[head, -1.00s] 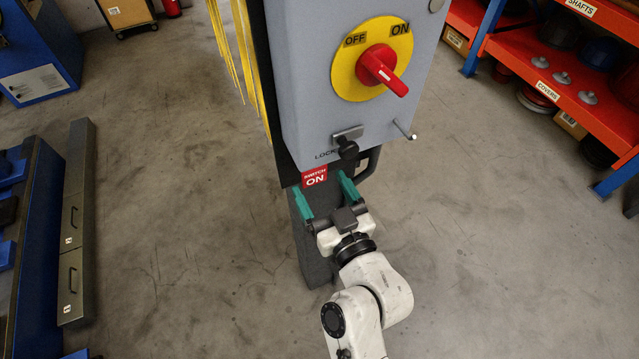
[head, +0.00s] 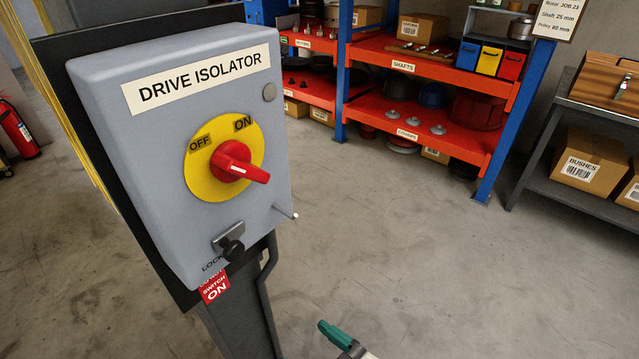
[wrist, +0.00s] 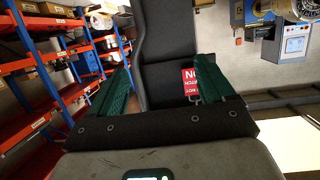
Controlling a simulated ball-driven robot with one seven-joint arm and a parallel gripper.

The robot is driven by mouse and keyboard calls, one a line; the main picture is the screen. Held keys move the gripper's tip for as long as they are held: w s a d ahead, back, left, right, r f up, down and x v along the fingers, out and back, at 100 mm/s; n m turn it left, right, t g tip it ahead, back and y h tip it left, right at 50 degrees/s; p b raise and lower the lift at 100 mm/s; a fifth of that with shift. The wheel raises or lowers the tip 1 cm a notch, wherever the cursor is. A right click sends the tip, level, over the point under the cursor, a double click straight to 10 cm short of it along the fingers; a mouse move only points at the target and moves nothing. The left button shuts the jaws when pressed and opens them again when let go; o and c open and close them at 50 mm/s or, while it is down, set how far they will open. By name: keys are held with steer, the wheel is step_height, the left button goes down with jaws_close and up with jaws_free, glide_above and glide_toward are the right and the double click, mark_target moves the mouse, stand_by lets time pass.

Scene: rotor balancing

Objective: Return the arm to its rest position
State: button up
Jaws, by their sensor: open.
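My gripper is at the bottom edge of the head view, where one teal finger (head: 335,335) shows and the rest is cut off. In the wrist view both teal fingers of my gripper (wrist: 163,68) stand wide apart, with nothing held between them. The arm itself is mostly out of the head view. My gripper is to the lower right of the grey drive isolator box (head: 150,160), clear of it. A red and white tag (head: 215,287) hangs below the box; it also shows upside down beyond the fingers in the wrist view (wrist: 189,82).
The isolator's red handle (head: 240,165) points right on its yellow disc. A black lock (head: 232,248) sits at the lock hasp, and a thin peg (head: 285,212) sticks out beside it. Red shelves (head: 440,130) stand behind. Floor (head: 400,240) right of the post is clear.

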steer(key=s+d+f+m+g+h, duration=0.25)
steer(key=d+f, duration=0.25)
steer(key=d, duration=0.3)
steer(key=s+d+f+m+g+h, duration=0.15)
steer(key=d+f+h, duration=0.25)
steer(key=d, duration=0.4)
steer(key=s+d+f+m+g+h, duration=0.3)
steer(key=s+d+m+g+h, duration=0.1)
steer(key=s+d, duration=0.9)
steer(key=shift+s+d+m+g+h, duration=0.3)
steer(key=shift+s+m+g, duration=0.2)
steer(key=shift+m, duration=0.4)
steer(key=shift+a, duration=0.1)
